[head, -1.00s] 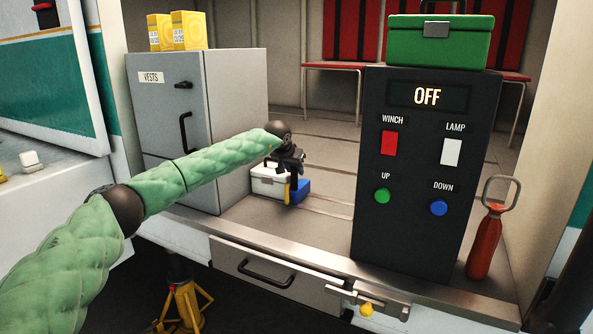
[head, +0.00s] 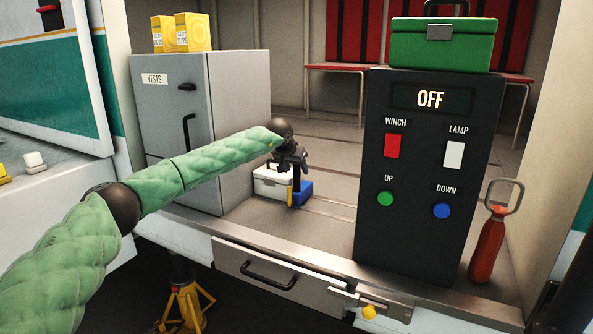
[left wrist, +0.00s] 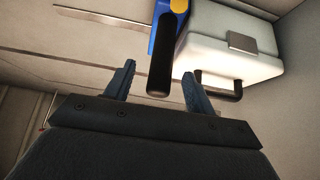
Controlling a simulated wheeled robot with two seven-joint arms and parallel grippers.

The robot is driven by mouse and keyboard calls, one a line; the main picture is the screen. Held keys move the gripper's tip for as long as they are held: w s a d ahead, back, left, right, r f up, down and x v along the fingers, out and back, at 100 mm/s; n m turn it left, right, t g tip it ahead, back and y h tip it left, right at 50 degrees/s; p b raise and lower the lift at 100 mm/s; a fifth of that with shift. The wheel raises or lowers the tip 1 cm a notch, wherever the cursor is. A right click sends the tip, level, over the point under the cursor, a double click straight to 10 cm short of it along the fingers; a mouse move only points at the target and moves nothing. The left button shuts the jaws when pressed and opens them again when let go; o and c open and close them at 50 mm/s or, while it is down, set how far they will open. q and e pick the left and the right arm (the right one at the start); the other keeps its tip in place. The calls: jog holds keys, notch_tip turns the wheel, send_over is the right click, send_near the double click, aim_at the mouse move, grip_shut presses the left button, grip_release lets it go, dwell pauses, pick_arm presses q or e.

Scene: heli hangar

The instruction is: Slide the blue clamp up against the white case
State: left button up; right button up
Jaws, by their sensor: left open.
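The blue clamp (head: 305,189) stands on the floor of the bay with its black handle (left wrist: 160,65) upright. It has a yellow part (left wrist: 180,5). The white case (head: 268,183) is just left of it in the head view; in the left wrist view the case (left wrist: 232,45) is to its right. They look very close; I cannot tell whether they touch. My left gripper (head: 294,163) is over the clamp. In the left wrist view the open fingers (left wrist: 160,88) stand on either side of the handle, with gaps visible. My right gripper is out of view.
A grey vests cabinet (head: 165,120) stands left of the case. A black control box (head: 425,240) with a green case (head: 443,46) on top stands to the right. Bare floor (head: 330,215) lies between clamp and box. A drawer (head: 265,275) is below the edge.

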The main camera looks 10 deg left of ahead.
pick_arm(q)
jog(key=v, duration=0.7)
jog(key=shift+p, duration=0.3)
dwell(0.6)
